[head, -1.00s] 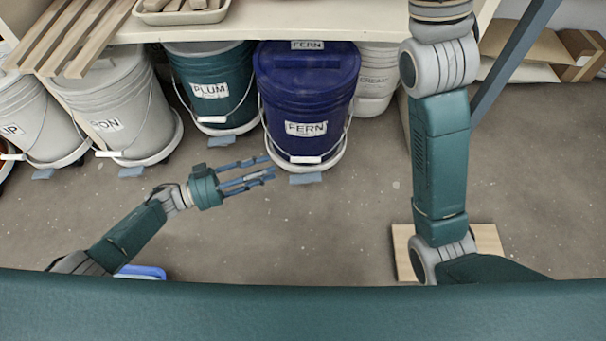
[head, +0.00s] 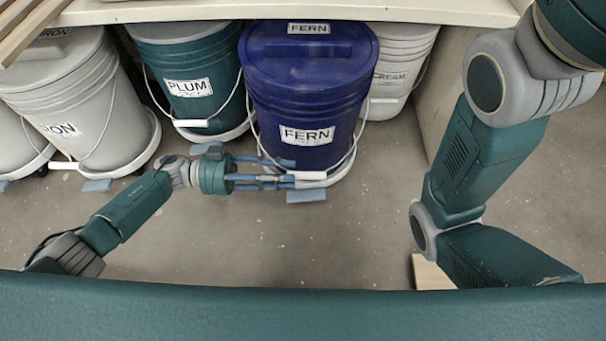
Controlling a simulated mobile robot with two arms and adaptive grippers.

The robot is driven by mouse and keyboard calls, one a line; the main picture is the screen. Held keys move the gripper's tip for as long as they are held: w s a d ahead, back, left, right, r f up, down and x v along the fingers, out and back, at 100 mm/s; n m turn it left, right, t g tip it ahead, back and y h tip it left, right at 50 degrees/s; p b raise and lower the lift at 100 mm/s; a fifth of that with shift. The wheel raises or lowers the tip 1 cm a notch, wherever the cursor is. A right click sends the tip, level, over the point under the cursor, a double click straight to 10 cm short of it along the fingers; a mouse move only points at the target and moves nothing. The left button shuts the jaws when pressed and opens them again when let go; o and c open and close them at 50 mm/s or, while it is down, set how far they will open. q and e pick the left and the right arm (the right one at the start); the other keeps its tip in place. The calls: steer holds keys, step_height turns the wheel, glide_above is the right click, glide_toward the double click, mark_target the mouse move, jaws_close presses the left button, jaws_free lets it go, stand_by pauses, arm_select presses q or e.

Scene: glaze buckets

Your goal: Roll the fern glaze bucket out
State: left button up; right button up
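The fern bucket (head: 305,97) is deep blue, lidded and labelled FERN on lid and front. It stands upright on a pale round dolly (head: 343,171) at the front edge of the space under the shelf. Its wire bail hangs down in front with a white grip (head: 308,176). My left gripper (head: 291,173) points right, low in front of the bucket. Its fingers are apart, with tips close to the left end of the white grip; I cannot tell whether they touch it. My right arm stands at the right, but its gripper is out of view.
The plum bucket (head: 193,92) stands close left of the fern bucket, and the white cream bucket (head: 398,62) sits behind it at the right. The iron bucket (head: 75,95) is farther left. The shelf edge (head: 420,12) overhangs them. The floor (head: 330,245) in front is clear.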

mark_target(303, 173)
arm_select(q)
steer(key=shift+d+b, duration=0.6)
steer(key=shift+d, duration=1.8)
jaws_close()
